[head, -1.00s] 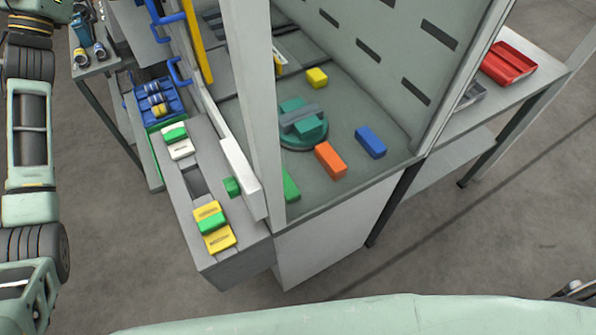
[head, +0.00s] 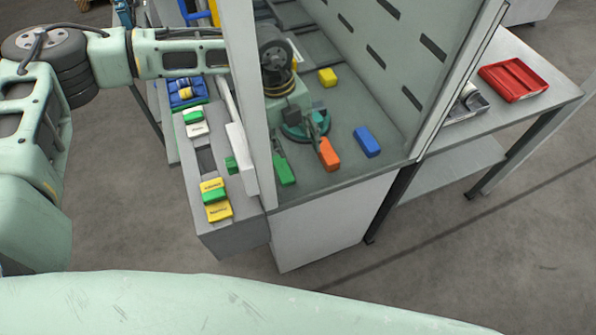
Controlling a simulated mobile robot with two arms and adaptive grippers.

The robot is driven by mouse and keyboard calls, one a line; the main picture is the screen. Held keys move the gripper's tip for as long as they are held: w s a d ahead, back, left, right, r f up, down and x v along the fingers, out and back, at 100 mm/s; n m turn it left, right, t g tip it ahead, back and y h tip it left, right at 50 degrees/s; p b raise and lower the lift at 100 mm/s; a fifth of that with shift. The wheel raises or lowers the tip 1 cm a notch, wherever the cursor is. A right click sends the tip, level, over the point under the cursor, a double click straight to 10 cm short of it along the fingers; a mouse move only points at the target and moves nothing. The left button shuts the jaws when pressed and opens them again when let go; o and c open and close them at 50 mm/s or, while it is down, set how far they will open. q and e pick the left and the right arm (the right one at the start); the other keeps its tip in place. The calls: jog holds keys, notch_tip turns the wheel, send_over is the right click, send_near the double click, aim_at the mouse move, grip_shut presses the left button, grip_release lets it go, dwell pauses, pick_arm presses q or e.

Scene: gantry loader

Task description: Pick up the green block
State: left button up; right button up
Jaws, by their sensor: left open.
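A green block (head: 284,170) lies on the grey floor inside the cabinet, close to its front edge and just right of the front post. My left arm reaches in from the left, behind the post. My left gripper (head: 298,144) is open over the cabinet floor, its fingers spread, one just behind the green block and the other near the orange block (head: 328,154). Nothing shows between the fingers. I cannot tell whether the near finger touches the green block. A smaller green piece (head: 231,164) sits outside on the grey ledge. My right gripper is not in view.
A blue block (head: 367,142) and a yellow block (head: 327,77) lie on the cabinet floor. The post (head: 242,90) and white panel (head: 241,158) stand left of the green block. Yellow, green and white pieces rest on the ledge (head: 212,235). A red tray (head: 513,79) is at right.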

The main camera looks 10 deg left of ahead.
pick_arm(q)
jog(key=a+f, duration=0.1)
jog(key=a+y, duration=0.1)
jog(key=a, duration=0.1)
jog(key=a+f+y, duration=0.1)
jog(key=shift+s+a+f+p, duration=0.15)
jog(key=shift+s+f+p, duration=0.1)
jog(key=shift+f+p, duration=0.1)
jog(key=f+p, duration=0.1)
jog(key=f, duration=0.1)
jog(key=f+p, duration=0.1)
jog(key=f, duration=0.1)
jog(key=f+p, duration=0.1)
jog(key=f, duration=0.1)
jog(key=shift+w+d+f, duration=0.2)
jog(key=shift+d, duration=0.05)
jog(key=shift+f, duration=0.45)
jog(key=c, duration=0.6)
grip_shut()
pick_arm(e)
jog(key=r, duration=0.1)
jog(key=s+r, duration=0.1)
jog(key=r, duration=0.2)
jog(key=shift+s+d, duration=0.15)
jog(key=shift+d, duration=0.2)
pick_arm(q)
jog(key=shift+r, duration=0.1)
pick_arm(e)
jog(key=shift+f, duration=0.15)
